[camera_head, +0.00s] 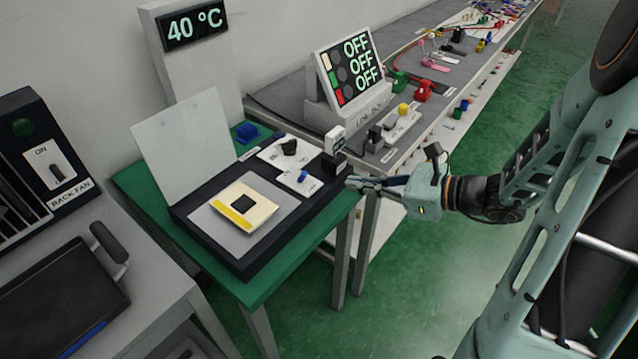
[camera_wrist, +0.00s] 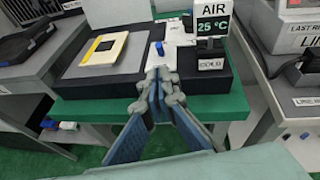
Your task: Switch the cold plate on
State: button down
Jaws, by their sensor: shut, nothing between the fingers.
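A black unit (camera_head: 262,247) with a grey plate (camera_head: 212,232) sits on a green-topped table; it looks like the cold plate. On the grey plate lies a cream-and-yellow square board (camera_head: 265,208) with a dark chip. At the unit's right side, a small blue lever (camera_head: 303,176) stands on a white panel; it also shows in the wrist view (camera_wrist: 159,48). My gripper (camera_head: 352,182) is shut and empty at the unit's right edge, apart from the lever in the head view. In the wrist view, its fingertips (camera_wrist: 160,74) appear just below the lever.
A black knob (camera_head: 289,147) is on a white panel behind the lever. A small AIR display (camera_wrist: 212,25) reads 25 °C beside it. A larger display (camera_head: 193,25) reads 40 °C. A panel (camera_head: 350,68) shows OFF three times. Green floor is clear at right.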

aim_at(305, 178)
jog(key=b+x, duration=0.1)
jog(key=x, duration=0.9)
jog(key=shift+f, duration=0.1)
jog(key=shift+r, duration=0.2)
jog(key=shift+w+r+p, duration=0.1)
jog(key=shift+p, duration=0.45)
jog(key=shift+h, duration=0.3)
